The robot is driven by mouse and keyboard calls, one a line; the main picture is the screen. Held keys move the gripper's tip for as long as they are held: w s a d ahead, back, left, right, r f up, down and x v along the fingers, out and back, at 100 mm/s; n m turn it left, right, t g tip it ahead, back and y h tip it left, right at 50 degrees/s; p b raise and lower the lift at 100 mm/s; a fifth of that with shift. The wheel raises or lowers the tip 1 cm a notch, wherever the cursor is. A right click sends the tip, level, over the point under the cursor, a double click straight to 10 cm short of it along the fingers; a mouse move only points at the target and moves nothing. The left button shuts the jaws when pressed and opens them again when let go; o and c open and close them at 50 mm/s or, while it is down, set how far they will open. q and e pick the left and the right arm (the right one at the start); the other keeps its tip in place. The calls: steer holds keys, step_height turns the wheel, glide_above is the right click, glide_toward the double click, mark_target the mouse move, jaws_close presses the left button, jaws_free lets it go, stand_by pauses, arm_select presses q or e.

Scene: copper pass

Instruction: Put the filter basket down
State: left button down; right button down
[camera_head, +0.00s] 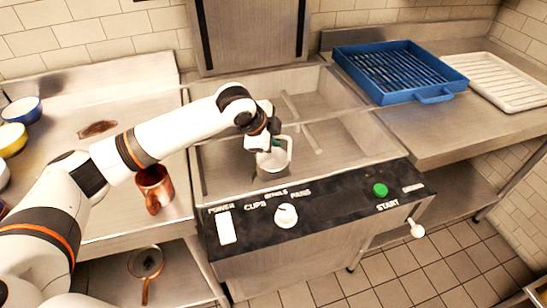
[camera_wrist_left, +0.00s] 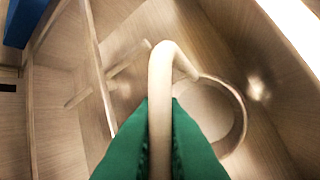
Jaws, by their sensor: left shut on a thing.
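My left gripper (camera_head: 274,142) is shut on the pale handle of the filter basket (camera_head: 271,162), over the front part of the steel basin (camera_head: 350,135). In the left wrist view the green finger pads (camera_wrist_left: 160,135) clasp the curved handle, and the round rim of the filter basket (camera_wrist_left: 240,108) shows beyond it. I cannot tell whether the filter basket touches the basin floor. My right gripper is not in view.
A black control panel (camera_head: 330,205) with a white knob and green button fronts the basin. A blue rack (camera_head: 432,97) and a white ribbed tray (camera_head: 500,95) sit on the right counter. A copper mug (camera_head: 155,185) and several bowls stand left.

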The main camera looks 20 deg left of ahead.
mark_target(274, 153)
arm_select(q)
step_height(274, 153, down, 5)
steer(key=shift+f, duration=0.1)
stand_by(0.3)
steer(key=c, duration=1.5)
jaws_free()
steer(key=shift+c, duration=0.2)
steer(key=shift+s+r, duration=0.1)
steer(key=shift+r, duration=0.15)
steer(key=v, duration=1.1)
steer(key=shift+r, duration=0.3)
